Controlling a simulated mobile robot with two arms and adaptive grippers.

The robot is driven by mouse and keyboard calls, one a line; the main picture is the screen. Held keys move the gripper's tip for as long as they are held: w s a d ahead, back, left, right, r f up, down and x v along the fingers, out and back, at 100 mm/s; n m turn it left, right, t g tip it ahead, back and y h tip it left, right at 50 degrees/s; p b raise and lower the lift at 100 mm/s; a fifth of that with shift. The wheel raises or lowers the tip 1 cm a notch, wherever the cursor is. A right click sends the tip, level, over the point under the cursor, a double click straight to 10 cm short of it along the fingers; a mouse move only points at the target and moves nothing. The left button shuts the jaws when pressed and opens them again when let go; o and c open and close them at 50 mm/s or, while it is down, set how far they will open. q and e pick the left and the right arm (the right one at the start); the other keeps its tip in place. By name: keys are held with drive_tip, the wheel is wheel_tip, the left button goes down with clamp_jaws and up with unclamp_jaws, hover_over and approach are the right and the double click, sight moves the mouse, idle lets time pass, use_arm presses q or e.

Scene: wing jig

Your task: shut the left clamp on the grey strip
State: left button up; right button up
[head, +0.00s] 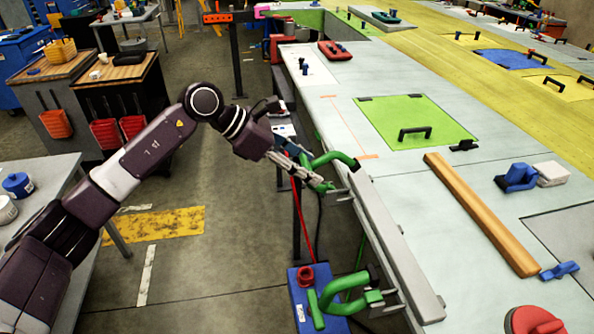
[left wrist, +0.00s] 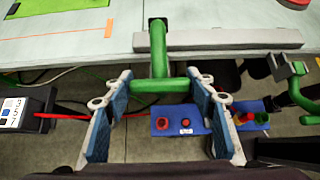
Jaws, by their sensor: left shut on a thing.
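The grey strip (head: 395,240) lies along the near edge of the wing panel; it also shows in the left wrist view (left wrist: 235,39). The left clamp (head: 335,158) is green and stands at the strip's far end. In the left wrist view its green bar (left wrist: 158,62) comes toward me and ends in a crosswise handle. My left gripper (head: 317,182) is shut on this handle, which spans between its blue-padded fingers (left wrist: 160,95). The fingers partly hide the handle in the head view. A second green clamp (head: 345,288) stands at the strip's near end. My right gripper is out of view.
A blue box (head: 302,292) with red knobs stands below the panel edge, near the second clamp. A wooden bar (head: 480,212), a green plate (head: 400,112) and blue clamps (head: 517,177) lie on the panel. Open floor (head: 215,260) lies left of the panel.

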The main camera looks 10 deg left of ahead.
sight(342, 153)
use_arm(q)
drive_tip(key=d, duration=0.1)
drive_tip(key=w+d+r+y, duration=0.1)
drive_tip(key=d+r+y, duration=0.1)
drive_tip(key=d, duration=0.1)
drive_tip(key=shift+w+g+b, duration=0.15)
drive_tip(key=shift+g+b, duration=0.15)
drive_tip(key=shift+b, duration=0.05)
drive_tip(key=shift+w+d, duration=0.1)
drive_tip(key=shift+d, duration=0.2)
drive_tip(key=shift+d+r+b, duration=0.1)
drive_tip(key=shift+d+b, duration=0.15)
drive_tip(key=shift+b, duration=0.25)
drive_tip(key=shift+w+d+b, duration=0.2)
drive_tip(key=shift+d+b, duration=0.1)
drive_tip(key=shift+d, duration=0.2)
drive_tip(key=shift+w+d+b, duration=0.2)
drive_tip(key=shift+d+b, duration=0.1)
drive_tip(key=shift+d, duration=0.5)
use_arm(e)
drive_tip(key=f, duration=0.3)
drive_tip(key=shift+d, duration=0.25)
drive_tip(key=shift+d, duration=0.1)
